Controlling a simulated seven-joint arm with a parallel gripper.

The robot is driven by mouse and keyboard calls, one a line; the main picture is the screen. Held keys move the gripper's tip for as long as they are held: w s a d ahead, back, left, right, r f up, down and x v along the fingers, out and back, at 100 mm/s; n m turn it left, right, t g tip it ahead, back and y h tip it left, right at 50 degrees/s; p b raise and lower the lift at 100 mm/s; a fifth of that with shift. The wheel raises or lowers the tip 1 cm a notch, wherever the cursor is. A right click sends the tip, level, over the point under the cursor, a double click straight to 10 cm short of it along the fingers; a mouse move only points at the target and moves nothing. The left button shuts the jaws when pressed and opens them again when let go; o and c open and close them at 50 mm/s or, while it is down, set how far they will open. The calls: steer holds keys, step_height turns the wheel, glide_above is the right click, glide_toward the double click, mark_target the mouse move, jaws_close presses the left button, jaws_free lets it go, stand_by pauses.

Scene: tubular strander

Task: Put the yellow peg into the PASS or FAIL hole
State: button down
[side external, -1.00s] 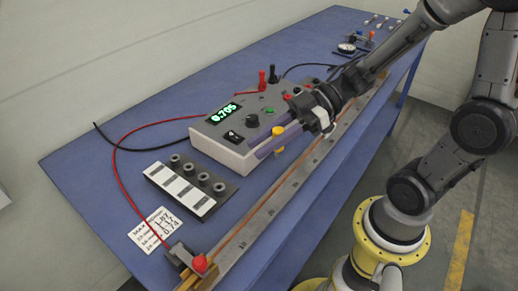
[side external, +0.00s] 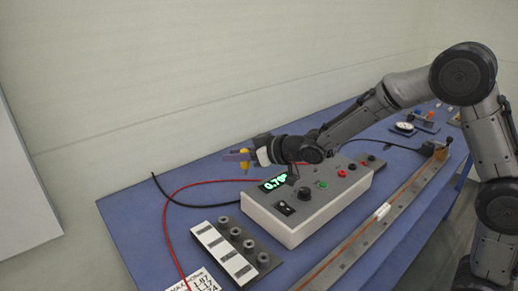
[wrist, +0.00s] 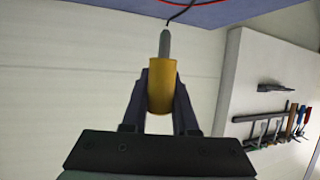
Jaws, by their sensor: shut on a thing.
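The yellow peg (side external: 243,160) is held by my gripper (side external: 240,157) above the far-left part of the table. In the wrist view the yellow peg (wrist: 162,85) has a thick yellow body and a thin grey end. My gripper's two dark fingers (wrist: 160,105) are shut on the body. A black block (side external: 262,262) with several grey ring-shaped sockets (side external: 236,233) and white label plates (side external: 224,254) stands at the front left, apart from the peg. I cannot read the labels, so I cannot tell which sockets are PASS or FAIL.
A grey meter box (side external: 315,208) with a partly hidden green display, knobs and buttons stands right of the block. Red (side external: 168,225) and black (side external: 182,200) wires loop over the blue table. A long rail (side external: 360,238) runs along the front. A printed card (side external: 203,281) is cut off below.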

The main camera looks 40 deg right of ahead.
steer(key=a+f+n+y, duration=0.1)
steer(key=a+f, duration=0.2)
steer(key=a, duration=0.5)
steer(key=shift+f, duration=0.4)
steer(key=shift+f, duration=3)
steer(key=shift+f, duration=1.7)
steer(key=c, duration=0.6)
jaws_free()
